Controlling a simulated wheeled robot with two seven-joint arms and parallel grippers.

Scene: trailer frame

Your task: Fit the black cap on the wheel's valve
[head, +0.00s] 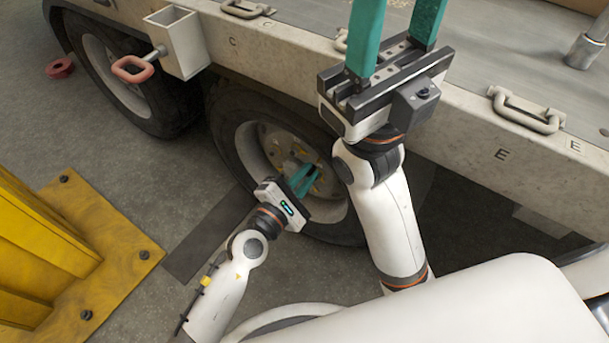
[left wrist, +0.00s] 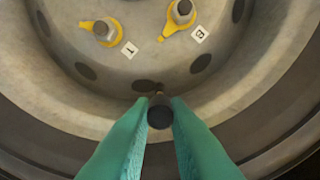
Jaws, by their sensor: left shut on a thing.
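The wheel (head: 228,130) stands under the trailer side, its pale rim facing me. My left gripper (head: 303,180) is in front of the rim's lower part. In the left wrist view its teal fingertips (left wrist: 160,112) are shut on the small round black cap (left wrist: 160,116). A small brassy bit, seemingly the valve (left wrist: 158,95), shows just beyond the cap at the rim; the cap hides most of it. I cannot tell whether the two touch. My right gripper (head: 397,20) is raised over the trailer's edge, its fingers wide apart with nothing visible between them; their tips leave the picture.
Yellow pointers sit on the wheel nuts, labelled 1 (left wrist: 129,49) and another number. The trailer frame (head: 460,128) with metal handles (head: 527,110) runs above the wheel. A second wheel (head: 118,75) is at left. A yellow stand (head: 110,250) is bolted to the floor at lower left.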

